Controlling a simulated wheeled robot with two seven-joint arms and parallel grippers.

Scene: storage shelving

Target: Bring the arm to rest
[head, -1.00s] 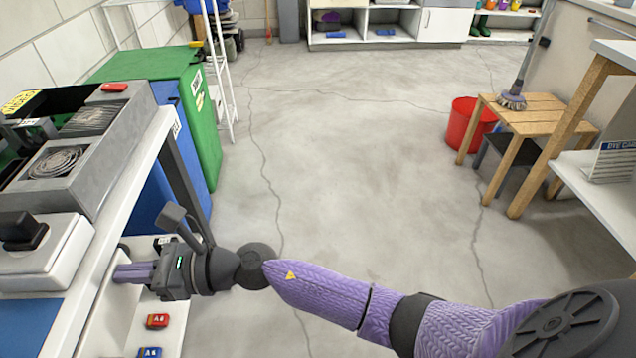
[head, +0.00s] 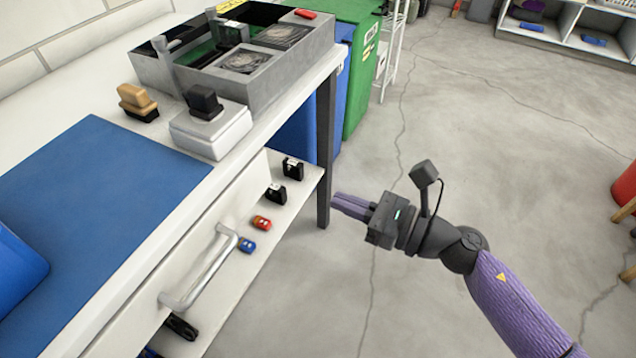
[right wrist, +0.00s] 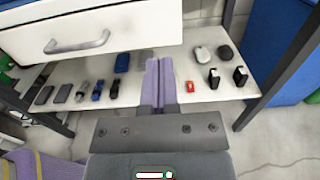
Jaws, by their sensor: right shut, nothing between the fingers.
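My right gripper (head: 353,207) is in the head view, with my purple arm coming in from the lower right. Its purple fingers are shut together with nothing between them. It hangs in free air over the floor, just right of the table leg and the lower shelf. In the right wrist view the shut fingers (right wrist: 158,85) point toward the lower shelf (right wrist: 213,98) under the drawer. My left gripper is not in view.
A drawer with a handle (head: 200,270) sits above the lower shelf, which bears a red item (head: 261,222), a blue item (head: 247,245) and black items (head: 284,180). A blue mat (head: 95,190) lies on the tabletop.

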